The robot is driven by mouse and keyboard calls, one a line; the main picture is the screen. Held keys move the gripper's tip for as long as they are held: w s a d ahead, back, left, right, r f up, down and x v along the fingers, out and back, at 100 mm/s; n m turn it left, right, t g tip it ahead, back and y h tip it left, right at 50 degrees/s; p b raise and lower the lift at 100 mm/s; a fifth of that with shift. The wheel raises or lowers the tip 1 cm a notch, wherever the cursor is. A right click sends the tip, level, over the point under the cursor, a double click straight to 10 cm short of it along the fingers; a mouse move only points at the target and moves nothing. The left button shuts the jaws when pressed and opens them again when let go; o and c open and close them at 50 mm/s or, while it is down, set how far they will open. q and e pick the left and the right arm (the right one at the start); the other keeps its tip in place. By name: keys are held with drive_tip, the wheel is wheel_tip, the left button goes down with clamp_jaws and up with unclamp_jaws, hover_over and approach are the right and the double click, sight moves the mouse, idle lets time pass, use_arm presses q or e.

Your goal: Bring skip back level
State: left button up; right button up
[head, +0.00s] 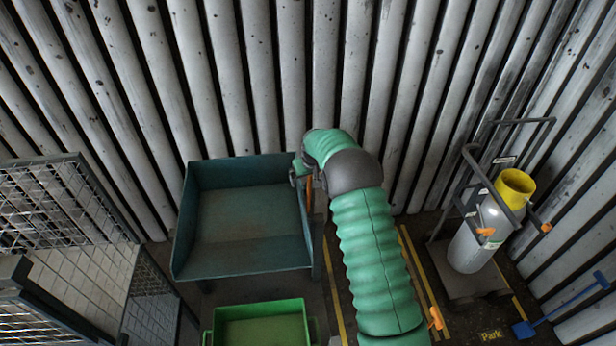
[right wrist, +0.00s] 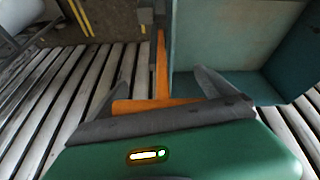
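The skip (head: 245,225) is a dark teal open tub in the middle of the head view. Its open side faces me and it looks tipped forward, though the angle is hard to judge. It also shows at the upper right of the right wrist view (right wrist: 235,45). An orange lever (head: 309,193) stands at its right side and shows in the wrist view (right wrist: 162,65). My right gripper (head: 300,168) is at the lever's upper end. Its two fingers are spread, one on each side of the lever, with gaps visible. My left gripper is not in view.
A green bin (head: 262,326) stands below the skip. A wire cage (head: 60,200) is at the left. A trolley with a yellow-topped grey cylinder (head: 480,240) stands at the right, near a blue shovel (head: 560,312). A corrugated wall (head: 240,80) closes the back.

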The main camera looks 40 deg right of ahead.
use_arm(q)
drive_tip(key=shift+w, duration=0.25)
use_arm(e)
drive_tip(key=shift+w+f, duration=0.15)
drive_tip(key=o, duration=1.7)
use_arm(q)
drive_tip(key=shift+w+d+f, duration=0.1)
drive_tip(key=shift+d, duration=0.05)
use_arm(e)
drive_tip(key=shift+w+d+f, duration=0.1)
drive_tip(key=shift+w+d, duration=0.05)
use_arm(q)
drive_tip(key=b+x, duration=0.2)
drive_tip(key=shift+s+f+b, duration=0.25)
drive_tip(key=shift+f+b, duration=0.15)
use_arm(e)
drive_tip(key=v, duration=1.6)
drive_tip(key=shift+r, duration=0.35)
